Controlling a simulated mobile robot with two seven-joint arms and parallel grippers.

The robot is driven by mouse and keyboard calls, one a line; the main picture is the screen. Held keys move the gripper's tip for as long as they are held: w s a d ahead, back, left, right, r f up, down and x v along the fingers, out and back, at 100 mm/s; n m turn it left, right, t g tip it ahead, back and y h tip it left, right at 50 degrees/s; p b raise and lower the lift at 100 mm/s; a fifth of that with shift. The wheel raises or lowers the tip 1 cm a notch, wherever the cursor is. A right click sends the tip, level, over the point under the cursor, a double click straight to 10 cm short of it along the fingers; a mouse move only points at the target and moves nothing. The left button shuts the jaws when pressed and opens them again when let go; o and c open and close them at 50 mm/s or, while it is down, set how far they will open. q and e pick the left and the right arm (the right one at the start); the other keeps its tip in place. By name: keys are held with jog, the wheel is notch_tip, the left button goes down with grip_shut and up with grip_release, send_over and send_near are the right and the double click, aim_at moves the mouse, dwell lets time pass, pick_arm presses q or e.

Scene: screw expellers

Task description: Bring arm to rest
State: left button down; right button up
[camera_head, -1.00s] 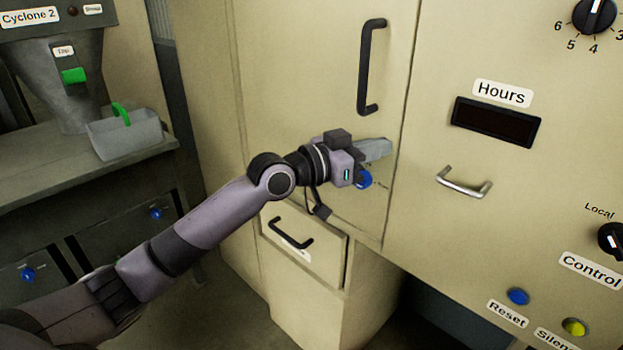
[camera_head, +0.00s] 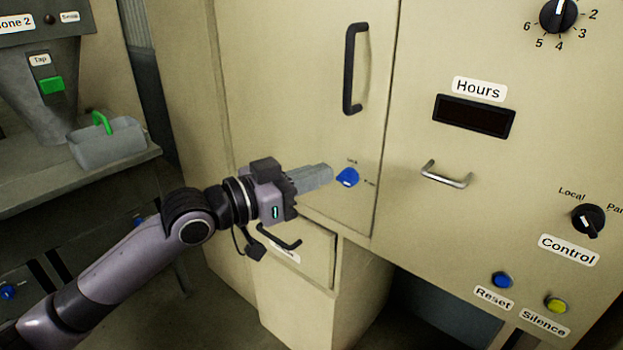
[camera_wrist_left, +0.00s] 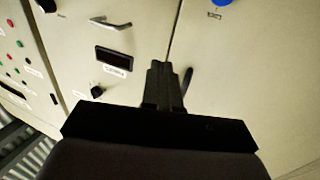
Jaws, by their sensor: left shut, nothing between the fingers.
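My left arm comes in from the lower left in the head view. Its gripper (camera_head: 328,174) is shut and empty, with the fingertips just left of a blue knob (camera_head: 347,178) on the tall beige cabinet door (camera_head: 290,100). A gap shows between fingertips and knob in the picture. In the left wrist view the closed fingers (camera_wrist_left: 161,66) point toward the cabinet front, and a blue knob (camera_wrist_left: 221,2) shows at the top edge. My right gripper is in neither view.
A black vertical handle (camera_head: 355,68) is above the knob. A drawer with a black handle (camera_head: 279,238) lies below the gripper. At right is a panel with a metal handle (camera_head: 446,176), Control knob (camera_head: 588,220) and buttons. A grey bin (camera_head: 108,146) stands on the left bench.

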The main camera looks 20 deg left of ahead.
pick_arm(q)
jog(key=s+a+f+n+y+p, duration=0.1)
jog(key=s+f+n+y, duration=0.2)
jog(key=f, duration=0.8)
jog(key=s+a+f+n+y, duration=0.15)
jog(key=s+f, duration=0.25)
jog(key=f, duration=0.7)
jog(key=s+a+f+g+y+p, duration=0.1)
jog(key=s+f+g+y, duration=0.2)
jog(key=s+f, duration=1)
jog(key=shift+s+f+n+g+y, duration=0.4)
jog(key=shift+s+y, duration=0.25)
jog(key=shift+s, duration=0.2)
jog(key=c, duration=1.8)
grip_release()
